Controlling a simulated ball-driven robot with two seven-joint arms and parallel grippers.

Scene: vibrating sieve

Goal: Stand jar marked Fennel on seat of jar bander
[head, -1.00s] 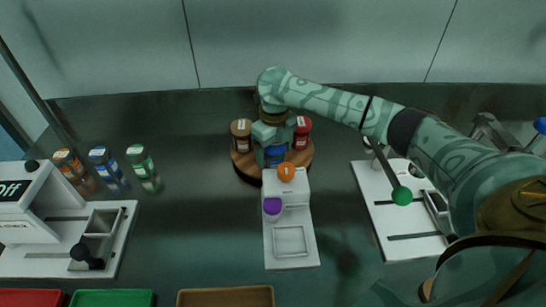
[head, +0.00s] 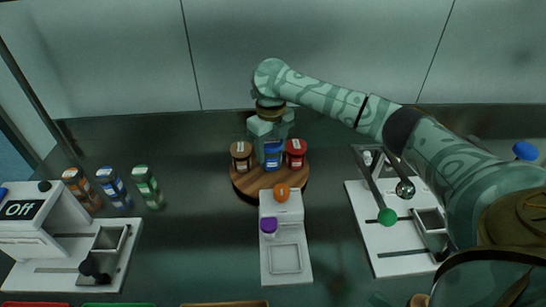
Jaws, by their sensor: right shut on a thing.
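My right gripper (head: 270,132) is shut on a blue jar (head: 272,155), which is upright over the round wooden stand (head: 268,187). It appears raised a little, but I cannot tell its exact gap from the wood. A brown jar (head: 241,157) and a red jar (head: 295,153) stand on either side of it. The labels are too small to read, so I cannot tell which jar is Fennel. I cannot tell which device is the jar bander.
Orange, blue and green jars (head: 147,187) stand at left. A white machine (head: 30,222) reading "Off" is at far left. Bare counter lies between the devices.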

